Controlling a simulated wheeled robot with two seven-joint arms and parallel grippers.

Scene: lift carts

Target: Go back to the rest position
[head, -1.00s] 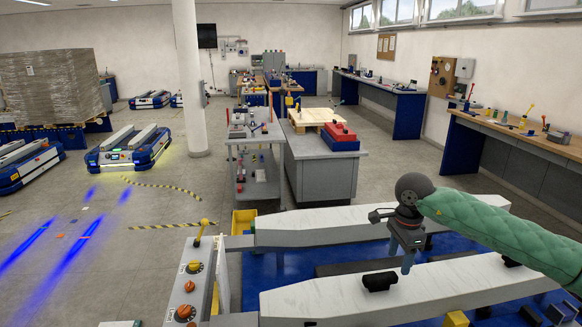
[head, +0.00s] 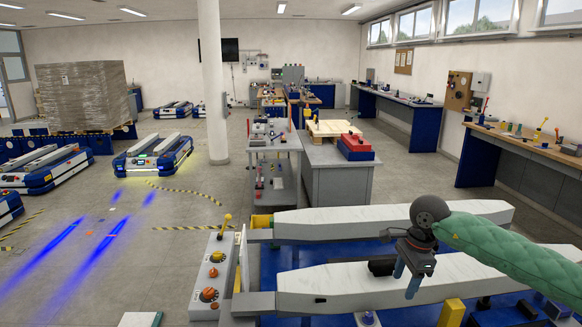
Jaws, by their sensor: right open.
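My right gripper (head: 405,279) is in the head view at the lower right, at the end of my green-sleeved arm. Its two blue-grey fingers point down and stand apart, with nothing between them. It appears in front of the near white beam (head: 330,285) of the lift cart, to the right of a black block (head: 381,267) on that beam. I cannot tell its height above the beam. My left gripper is not in view.
The cart's far white beam (head: 340,222) and blue deck (head: 290,258) lie around my right gripper. A control panel (head: 212,275) with orange knobs stands at the cart's left. A grey workbench (head: 340,185) is behind it. Open floor lies left, with several low carts (head: 153,156).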

